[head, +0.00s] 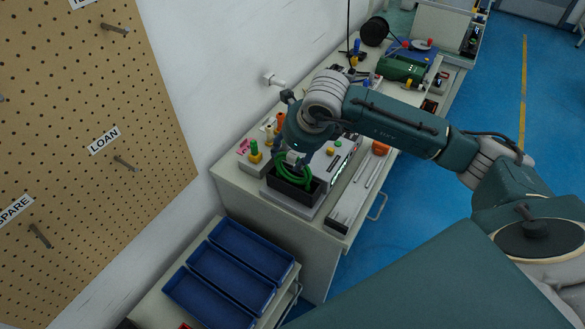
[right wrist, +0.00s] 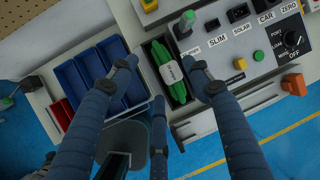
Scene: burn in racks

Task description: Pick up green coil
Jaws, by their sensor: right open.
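The green coil (head: 287,172) sits in a black open box at the front end of the bench in the head view. In the right wrist view the coil (right wrist: 166,60) shows as a green bundle with a pale label around its middle, lying lengthwise in the narrow black box (right wrist: 179,97). My right gripper (head: 293,158) is directly over the coil, pointing down. Its fingers are spread open on both sides of the coil in the wrist view, with nothing held. In the head view it hides part of the coil. My left gripper is not in view.
A grey panel (right wrist: 262,45) with labels, buttons and a knob adjoins the box. Blue trays (head: 226,274) stand on a lower cart in front. A pegboard (head: 90,120) covers the left wall. Blue floor (head: 480,90) is clear right of the bench.

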